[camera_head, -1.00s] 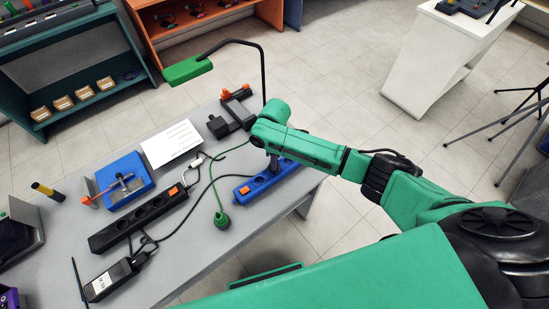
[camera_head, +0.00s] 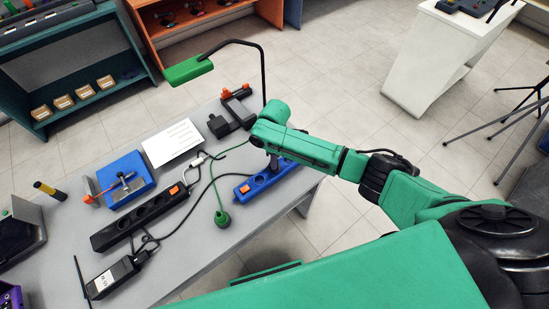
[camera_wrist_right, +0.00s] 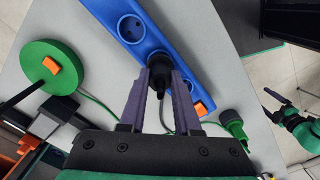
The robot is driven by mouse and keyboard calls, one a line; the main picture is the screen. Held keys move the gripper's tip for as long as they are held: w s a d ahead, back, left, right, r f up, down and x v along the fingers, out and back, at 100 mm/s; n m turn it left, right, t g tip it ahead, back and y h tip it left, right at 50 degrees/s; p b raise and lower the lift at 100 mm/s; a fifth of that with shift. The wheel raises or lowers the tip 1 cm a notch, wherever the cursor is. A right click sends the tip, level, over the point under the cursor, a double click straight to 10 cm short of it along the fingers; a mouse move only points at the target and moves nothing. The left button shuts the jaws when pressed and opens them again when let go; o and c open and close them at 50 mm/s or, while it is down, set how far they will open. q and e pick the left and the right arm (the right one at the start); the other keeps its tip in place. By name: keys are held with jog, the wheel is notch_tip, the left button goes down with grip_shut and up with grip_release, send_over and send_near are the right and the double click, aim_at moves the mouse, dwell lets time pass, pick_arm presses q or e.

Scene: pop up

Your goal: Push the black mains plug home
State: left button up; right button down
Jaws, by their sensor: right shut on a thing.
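A black mains plug (camera_wrist_right: 158,80) is between the fingers of my right gripper (camera_wrist_right: 160,95), which is shut on it. The plug is at a socket of the blue power strip (camera_wrist_right: 180,50), and I cannot tell how deep it sits. In the head view the blue strip (camera_head: 243,193) lies near the table's right edge, and my right gripper (camera_head: 272,162) reaches down over it, mostly hidden by its own arm. A green and black arm end, seemingly my left gripper (camera_wrist_right: 277,107), shows small and far off in the right wrist view; its jaws are unclear.
A green plug (camera_head: 222,219) on a cord lies beside the blue strip. A black power strip (camera_head: 138,220), blue box (camera_head: 128,180) and black handheld device (camera_head: 112,276) are farther left. A lamp with a green head (camera_head: 187,69) rises behind; its round green base (camera_wrist_right: 45,80) stands near the gripper.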

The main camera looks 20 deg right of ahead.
jog(key=shift+f+b, duration=0.65)
jog(key=shift+f, duration=0.45)
jog(key=shift+f, duration=0.1)
jog(key=c, duration=0.5)
grip_release()
jog(key=shift+c, duration=0.2)
notch_tip(320, 180, up, 14)
jog(key=b, duration=0.1)
jog(key=shift+r, duration=0.25)
